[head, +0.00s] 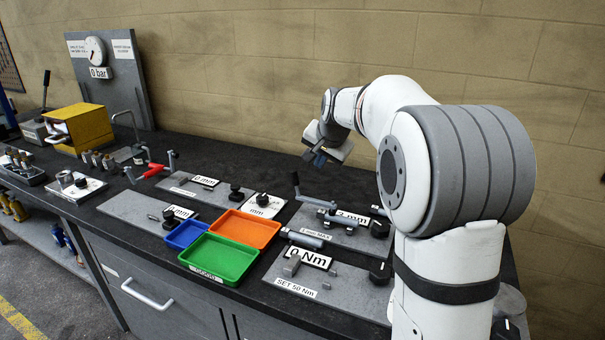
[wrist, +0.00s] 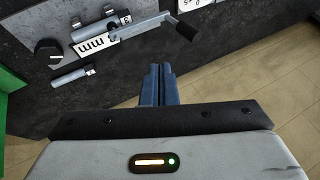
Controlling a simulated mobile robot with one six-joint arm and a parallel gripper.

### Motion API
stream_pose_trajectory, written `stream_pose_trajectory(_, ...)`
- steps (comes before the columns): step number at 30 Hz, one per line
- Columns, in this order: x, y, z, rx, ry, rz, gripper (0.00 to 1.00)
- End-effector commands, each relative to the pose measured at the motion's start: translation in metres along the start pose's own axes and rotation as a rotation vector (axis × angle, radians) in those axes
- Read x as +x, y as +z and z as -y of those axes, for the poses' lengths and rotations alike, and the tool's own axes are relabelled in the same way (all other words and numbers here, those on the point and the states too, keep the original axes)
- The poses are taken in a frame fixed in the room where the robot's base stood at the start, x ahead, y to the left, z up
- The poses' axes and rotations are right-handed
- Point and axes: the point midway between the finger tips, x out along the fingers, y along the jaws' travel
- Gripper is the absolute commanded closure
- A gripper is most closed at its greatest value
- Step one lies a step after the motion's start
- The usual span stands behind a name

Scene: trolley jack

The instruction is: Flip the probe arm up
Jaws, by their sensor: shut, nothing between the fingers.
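My gripper (head: 318,157) is up in the air above the back of the bench in the head view. In the wrist view its blue fingers (wrist: 157,84) are closed together and empty. Beyond them is a grey plate (wrist: 45,17) with a "mm" label, grey cylinders and a black knob (wrist: 48,52). A grey crank-like arm (wrist: 140,29) with a black grip (wrist: 182,27) reaches across this plate, apart from the fingers. A similar black-gripped arm (head: 296,184) stands beside the "3 mm" plate (head: 347,239) in the head view. I cannot tell for certain which part is the probe arm.
Blue (head: 187,235), orange (head: 243,229) and green (head: 219,258) trays lie at the middle front. A "0 Nm" plate (head: 325,297) is at the front right. Another plate (head: 187,190) with a label lies further left. A wall (head: 250,60) runs behind the bench.

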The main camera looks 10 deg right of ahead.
Motion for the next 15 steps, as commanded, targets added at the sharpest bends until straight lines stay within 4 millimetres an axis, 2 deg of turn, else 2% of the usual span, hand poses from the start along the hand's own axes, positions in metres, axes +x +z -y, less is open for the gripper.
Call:
stream_pose_trajectory(11, 0.002, -0.002, 0.000, 0.004, -0.001, -0.001, 1.00)
stream_pose_trajectory(15, 0.013, -0.002, 0.000, 0.004, 0.001, 0.001, 1.00)
